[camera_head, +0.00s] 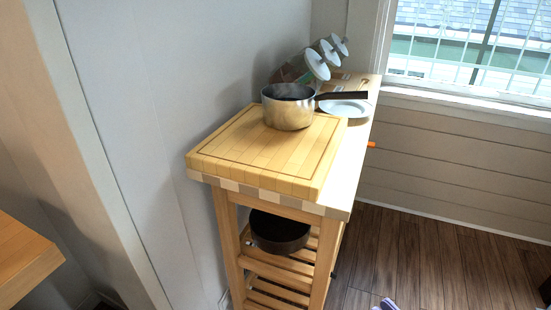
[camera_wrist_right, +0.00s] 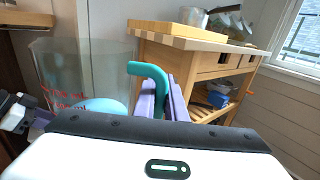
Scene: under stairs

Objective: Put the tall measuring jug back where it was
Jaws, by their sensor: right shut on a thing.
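The tall measuring jug (camera_wrist_right: 85,72) is clear, with red markings on its side, and fills the left of the right wrist view. Its teal handle (camera_wrist_right: 150,72) is between the lavender fingers of my right gripper (camera_wrist_right: 170,98), which is shut on it. The jug looks upright and is in front of the wooden trolley (camera_wrist_right: 180,52), to the left of it in this view. In the head view I cannot make out the jug.
In the head view the trolley carries a cutting board (camera_head: 235,150), a steel pot (camera_head: 288,108) and a white plate (camera_head: 345,108). A dark pan (camera_head: 280,232) sits on its shelf. A wooden surface (camera_head: 22,255) juts in at left.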

